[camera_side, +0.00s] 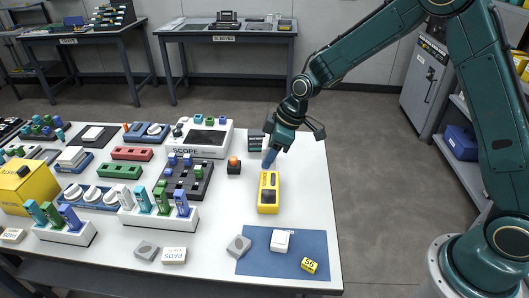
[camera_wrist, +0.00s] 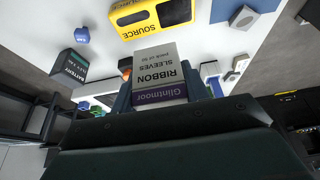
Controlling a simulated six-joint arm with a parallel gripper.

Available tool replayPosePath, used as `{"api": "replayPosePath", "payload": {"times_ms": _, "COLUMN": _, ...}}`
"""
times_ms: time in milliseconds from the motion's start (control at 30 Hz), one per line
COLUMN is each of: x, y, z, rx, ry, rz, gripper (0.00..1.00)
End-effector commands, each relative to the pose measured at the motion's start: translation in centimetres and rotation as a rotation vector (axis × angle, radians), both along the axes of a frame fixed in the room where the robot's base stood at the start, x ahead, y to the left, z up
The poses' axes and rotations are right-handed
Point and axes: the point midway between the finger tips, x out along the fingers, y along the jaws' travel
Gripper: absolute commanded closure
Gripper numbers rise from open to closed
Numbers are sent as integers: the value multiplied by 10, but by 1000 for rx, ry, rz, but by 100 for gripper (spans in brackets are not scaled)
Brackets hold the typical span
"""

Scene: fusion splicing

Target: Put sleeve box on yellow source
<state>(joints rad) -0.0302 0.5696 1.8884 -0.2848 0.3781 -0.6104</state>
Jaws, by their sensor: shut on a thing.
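The sleeve box (camera_wrist: 158,72), white and grey with a purple band and "RIBBON SLEEVES" print, is between the blue fingers of my gripper (camera_wrist: 160,88) in the wrist view. My gripper is shut on it. In the side view my gripper (camera_side: 269,157) is over the table, just behind the yellow source; I cannot make out the box there. The yellow source (camera_side: 268,203), with a dark window, lies flat on the table. It also shows at the top of the wrist view (camera_wrist: 150,24), apart from the box.
A dark battery block (camera_side: 255,142) stands behind my gripper. A black block with an orange knob (camera_side: 234,166) stands to the left of the source. A blue mat (camera_side: 310,245) with a white box (camera_side: 280,240) lies in front. The right table strip is clear.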

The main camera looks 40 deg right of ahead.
Motion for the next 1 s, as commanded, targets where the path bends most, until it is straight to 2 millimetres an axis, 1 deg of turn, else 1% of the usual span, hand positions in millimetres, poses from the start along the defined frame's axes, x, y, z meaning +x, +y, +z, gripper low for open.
{"api": "replayPosePath", "payload": {"times_ms": 33, "x": 0, "y": 0, "z": -10, "rx": 0, "ry": 3, "rz": 0, "gripper": 78}}
{"api": "replayPosePath", "payload": {"times_ms": 100, "x": 0, "y": 0, "z": -21, "rx": 0, "ry": 3, "rz": -1, "gripper": 78}}
{"api": "replayPosePath", "payload": {"times_ms": 200, "x": 0, "y": 0, "z": -33, "rx": 0, "ry": 2, "rz": -1, "gripper": 78}}
{"api": "replayPosePath", "payload": {"times_ms": 300, "x": 0, "y": 0, "z": -38, "rx": 0, "ry": 0, "rz": 0, "gripper": 78}}
{"api": "replayPosePath", "payload": {"times_ms": 567, "x": 0, "y": 0, "z": -42, "rx": 0, "ry": 0, "rz": 0, "gripper": 78}}
{"api": "replayPosePath", "payload": {"times_ms": 667, "x": 0, "y": 0, "z": -50, "rx": 0, "ry": 2, "rz": -1, "gripper": 78}}
{"api": "replayPosePath", "payload": {"times_ms": 900, "x": 0, "y": 0, "z": -77, "rx": 0, "ry": 2, "rz": -1, "gripper": 78}}
{"api": "replayPosePath", "payload": {"times_ms": 1000, "x": 0, "y": 0, "z": -82, "rx": 0, "ry": 0, "rz": 0, "gripper": 78}}
